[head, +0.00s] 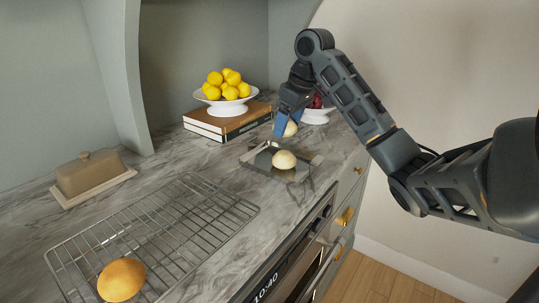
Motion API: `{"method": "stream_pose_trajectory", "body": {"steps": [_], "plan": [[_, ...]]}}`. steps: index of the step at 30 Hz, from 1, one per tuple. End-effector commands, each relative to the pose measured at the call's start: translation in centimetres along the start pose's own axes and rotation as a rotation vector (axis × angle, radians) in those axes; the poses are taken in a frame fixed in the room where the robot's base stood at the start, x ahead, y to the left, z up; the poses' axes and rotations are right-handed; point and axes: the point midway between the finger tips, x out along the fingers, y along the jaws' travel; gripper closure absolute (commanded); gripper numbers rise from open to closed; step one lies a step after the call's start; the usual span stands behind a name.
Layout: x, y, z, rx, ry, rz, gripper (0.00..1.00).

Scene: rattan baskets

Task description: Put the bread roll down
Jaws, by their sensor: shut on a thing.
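My gripper (287,120) is shut on a pale bread roll (291,129) at the back right of the counter. Its blue fingers hide part of the roll. I cannot tell whether the held roll touches the counter behind it. A second pale bread roll (284,160) sits on a dark, shiny tray-like piece (262,163), just nearer than my gripper. A browner roll (121,280) lies on the wire rack (190,225) at the front left.
A white stand of lemons (228,108) rests on stacked books (228,122) left of my gripper. A bowl of red fruit (316,116) is close behind it, partly hidden. A covered butter dish (90,178) stands left. The rack's right part is bare.

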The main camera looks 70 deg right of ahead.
Motion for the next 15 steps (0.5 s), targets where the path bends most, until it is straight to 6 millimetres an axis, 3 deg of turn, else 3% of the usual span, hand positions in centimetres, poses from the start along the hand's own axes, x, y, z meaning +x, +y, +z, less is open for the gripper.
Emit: {"method": "stream_pose_trajectory", "body": {"steps": [3,7,15], "plan": [[2.2,-2.2,-1.1,-0.003,0.000,-0.004,0.49],[3.7,-3.9,-2.1,-0.001,-0.001,-0.001,0.49],[5.5,-5.5,-2.9,0.002,-0.001,0.000,0.49]]}}
